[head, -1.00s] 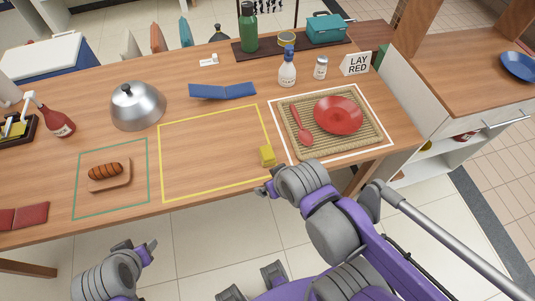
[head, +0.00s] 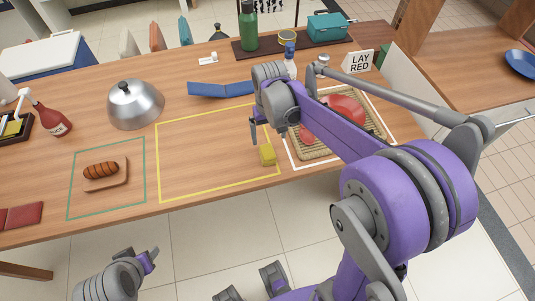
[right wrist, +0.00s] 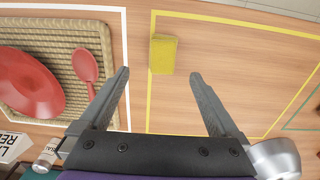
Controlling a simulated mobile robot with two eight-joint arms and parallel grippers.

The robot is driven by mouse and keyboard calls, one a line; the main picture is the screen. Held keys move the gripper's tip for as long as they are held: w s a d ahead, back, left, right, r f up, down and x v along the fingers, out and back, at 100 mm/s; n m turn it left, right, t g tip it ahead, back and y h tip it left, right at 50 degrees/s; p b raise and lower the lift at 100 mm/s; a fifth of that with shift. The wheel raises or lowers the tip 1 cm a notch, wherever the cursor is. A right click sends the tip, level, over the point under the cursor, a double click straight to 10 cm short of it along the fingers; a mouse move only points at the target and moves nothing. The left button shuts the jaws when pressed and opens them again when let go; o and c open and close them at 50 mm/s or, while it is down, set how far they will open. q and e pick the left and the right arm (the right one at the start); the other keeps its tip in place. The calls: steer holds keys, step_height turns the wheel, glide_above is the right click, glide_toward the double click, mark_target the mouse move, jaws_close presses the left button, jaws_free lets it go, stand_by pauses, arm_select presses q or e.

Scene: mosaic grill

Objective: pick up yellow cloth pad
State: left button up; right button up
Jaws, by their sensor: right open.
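The yellow cloth pad (head: 267,154) is a small block-like piece on the wooden table, at the right edge of the yellow outline. It also shows in the right wrist view (right wrist: 163,55), just beyond and between my spread fingertips. My right gripper (head: 268,132) is open and empty and hangs over the table just behind the pad. In the right wrist view its fingers (right wrist: 160,75) are wide apart, with the pad apart from both. My left gripper (head: 149,258) is low at the bottom left, off the table; its jaws are too small to judge.
A woven mat (right wrist: 60,30) with a red plate (right wrist: 28,82) and a red spoon (right wrist: 86,68) lies beside the pad.

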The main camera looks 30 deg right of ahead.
mark_target(267, 151)
steer(key=f, duration=0.9)
steer(key=shift+w+a+f+b, duration=0.1)
steer(key=shift+a+f+b, duration=0.15)
steer(key=shift+b, duration=0.05)
jaws_close()
step_height(267, 151, up, 10)
steer(key=shift+r+p, duration=0.1)
steer(key=shift+p, duration=0.35)
